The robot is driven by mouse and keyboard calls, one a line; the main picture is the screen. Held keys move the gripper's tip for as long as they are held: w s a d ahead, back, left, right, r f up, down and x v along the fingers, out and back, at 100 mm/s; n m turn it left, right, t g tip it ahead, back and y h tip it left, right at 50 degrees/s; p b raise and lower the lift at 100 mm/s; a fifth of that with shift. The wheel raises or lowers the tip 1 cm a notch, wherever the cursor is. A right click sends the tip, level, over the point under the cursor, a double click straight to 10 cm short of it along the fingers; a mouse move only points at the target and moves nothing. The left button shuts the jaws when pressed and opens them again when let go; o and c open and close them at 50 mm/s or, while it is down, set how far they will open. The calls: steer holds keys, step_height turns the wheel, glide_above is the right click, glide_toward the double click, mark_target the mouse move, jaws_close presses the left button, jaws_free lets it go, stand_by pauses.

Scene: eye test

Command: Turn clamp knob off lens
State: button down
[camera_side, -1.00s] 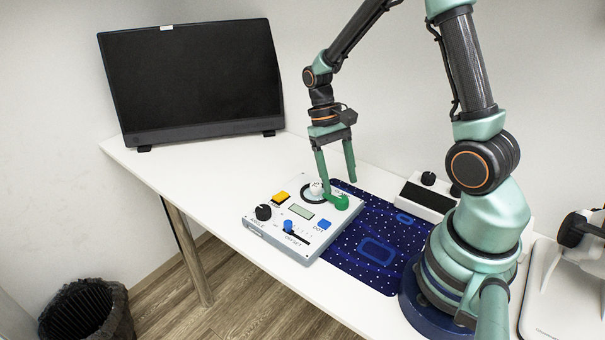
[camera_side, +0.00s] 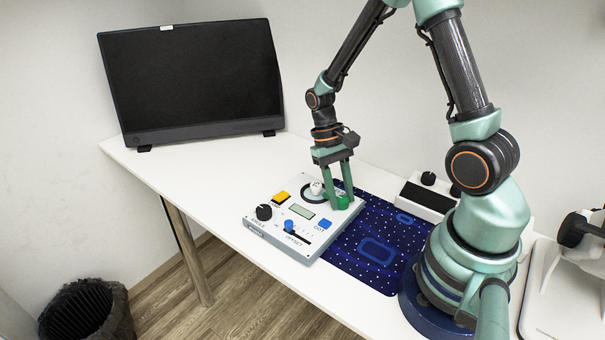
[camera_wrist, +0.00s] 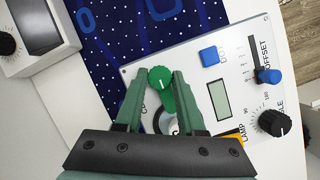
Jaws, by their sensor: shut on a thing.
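The green clamp knob (camera_side: 343,203) sits on the white panel box (camera_side: 262,228) near its back right corner. My gripper (camera_side: 340,200) points down and is shut on this knob. In the wrist view the knob (camera_wrist: 160,79), with a white pointer line, is between the fingertips of my gripper (camera_wrist: 159,86). A green arm (camera_wrist: 180,112) runs from the knob down toward the dark-ringed lens (camera_wrist: 163,122). The lens is partly hidden by my gripper, so I cannot tell how much the arm covers. A white rounded piece (camera_side: 316,187) stands at the lens ring.
The box also carries a yellow button (camera_side: 281,197), a black knob (camera_side: 263,212), a blue slider (camera_side: 288,226) and a blue button (camera_side: 324,223). A blue dotted mat (camera_side: 345,262) lies to the right. A monitor (camera_side: 195,80) stands behind. The table's left part is clear.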

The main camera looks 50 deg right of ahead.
mark_target(325, 194)
steer(key=shift+a+n, duration=0.2)
steer(key=shift+n, duration=2)
steer(key=c, duration=0.5)
jaws_free()
steer(key=v, duration=1.2)
steer(key=shift+w, duration=0.1)
